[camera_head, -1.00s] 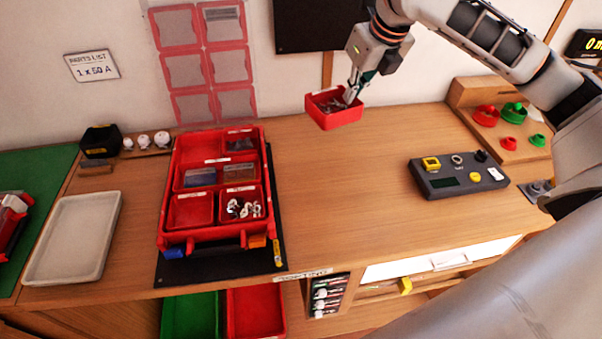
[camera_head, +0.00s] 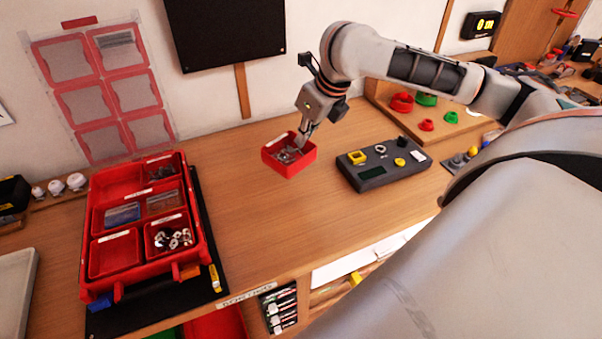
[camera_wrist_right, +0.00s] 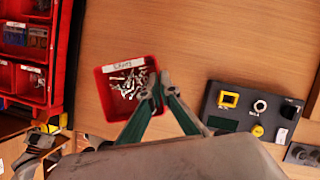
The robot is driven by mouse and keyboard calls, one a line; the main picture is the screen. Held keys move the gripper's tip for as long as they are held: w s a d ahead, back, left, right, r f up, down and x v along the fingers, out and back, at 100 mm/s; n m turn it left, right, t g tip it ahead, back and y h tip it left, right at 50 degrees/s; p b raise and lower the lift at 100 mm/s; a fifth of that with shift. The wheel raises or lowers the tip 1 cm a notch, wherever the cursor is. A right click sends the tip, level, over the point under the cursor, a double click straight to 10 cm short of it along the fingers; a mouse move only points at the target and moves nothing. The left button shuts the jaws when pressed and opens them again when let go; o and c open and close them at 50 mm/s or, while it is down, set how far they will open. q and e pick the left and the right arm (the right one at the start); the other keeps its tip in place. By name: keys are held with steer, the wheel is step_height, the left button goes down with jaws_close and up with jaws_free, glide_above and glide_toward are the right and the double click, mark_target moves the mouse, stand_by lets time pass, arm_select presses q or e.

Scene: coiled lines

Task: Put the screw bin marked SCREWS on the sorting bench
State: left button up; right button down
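The red screw bin (camera_head: 274,160) holds loose metal screws and sits at or just above the wooden sorting bench (camera_head: 240,215); I cannot tell whether its base touches. In the right wrist view the bin (camera_wrist_right: 97,103) has a white label on its far rim, too small to read surely. My right gripper (camera_head: 301,144) is at the bin's right side. In the wrist view its fingertips (camera_wrist_right: 159,82) are close together with the bin's right wall between them. My left gripper is not in view.
A red sorting case (camera_head: 112,265) with compartments lies on a black mat to the left. A grey control box (camera_head: 375,176) with buttons is right of the bin. A wooden holder with red and green cups (camera_head: 425,124) stands behind it. Bare bench lies between case and bin.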

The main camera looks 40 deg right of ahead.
mark_target(307, 151)
step_height(307, 151, down, 6)
steer(key=shift+f+b, duration=0.25)
steer(key=shift+b, duration=0.35)
steer(key=shift+f, duration=0.45)
step_height(307, 151, down, 3)
steer(key=shift+f+b, duration=0.2)
steer(key=shift+b, duration=0.3)
steer(key=shift+f, duration=0.15)
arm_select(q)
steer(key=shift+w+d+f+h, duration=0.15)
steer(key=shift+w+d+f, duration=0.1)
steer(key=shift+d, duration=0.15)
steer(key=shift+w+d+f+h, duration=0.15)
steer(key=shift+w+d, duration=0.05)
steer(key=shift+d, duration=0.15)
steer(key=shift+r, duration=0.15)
arm_select(e)
steer(key=shift+f, duration=0.1)
steer(key=c, duration=2.3)
jaws_free()
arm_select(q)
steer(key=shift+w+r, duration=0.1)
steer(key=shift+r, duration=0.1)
